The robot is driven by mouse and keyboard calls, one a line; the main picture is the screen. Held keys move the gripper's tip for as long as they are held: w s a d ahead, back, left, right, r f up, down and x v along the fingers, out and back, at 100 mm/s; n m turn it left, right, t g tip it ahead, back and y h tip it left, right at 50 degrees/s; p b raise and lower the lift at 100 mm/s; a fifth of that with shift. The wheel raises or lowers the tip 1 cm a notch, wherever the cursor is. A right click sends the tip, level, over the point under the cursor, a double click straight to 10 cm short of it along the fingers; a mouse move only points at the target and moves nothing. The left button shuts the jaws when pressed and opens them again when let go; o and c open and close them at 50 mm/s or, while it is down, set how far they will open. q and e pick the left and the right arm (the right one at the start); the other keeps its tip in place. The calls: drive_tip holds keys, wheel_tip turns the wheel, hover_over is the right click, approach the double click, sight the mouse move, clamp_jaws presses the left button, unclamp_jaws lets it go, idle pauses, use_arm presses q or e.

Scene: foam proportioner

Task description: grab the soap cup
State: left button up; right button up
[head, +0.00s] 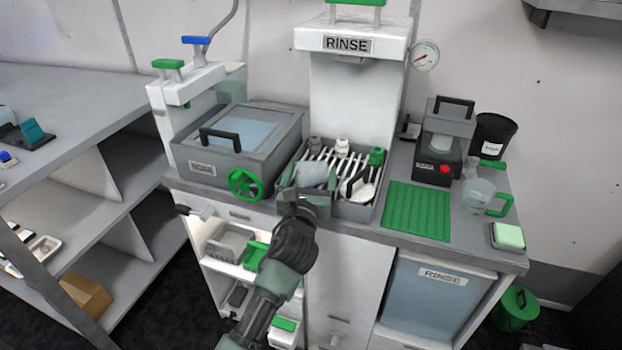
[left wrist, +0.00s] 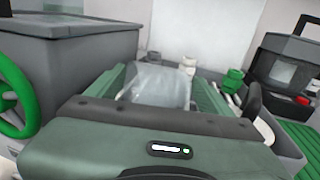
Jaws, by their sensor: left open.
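A clear, greyish cup-like vessel (head: 316,173) is at the left end of the grey rack tray; I cannot tell for certain that it is the soap cup. My left gripper (head: 306,200) is right at it, with its jaws open. In the left wrist view the clear vessel (left wrist: 158,84) shows between the two green fingers of the left gripper (left wrist: 160,92). Its lower part is hidden behind the gripper body. Another clear cup with a green handle (head: 480,196) stands on the counter at the right. My right gripper is not in view.
The rack tray (head: 352,212) holds several white and green-topped items. A lidded grey tank (head: 230,150) with a green handwheel (head: 249,184) is close on the left. A green mat (head: 417,210), a dark machine (head: 445,140) and a green sponge (head: 508,236) are to the right.

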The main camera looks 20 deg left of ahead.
use_arm(q)
drive_tip(key=c, duration=1.2)
drive_tip(key=shift+r, duration=0.2)
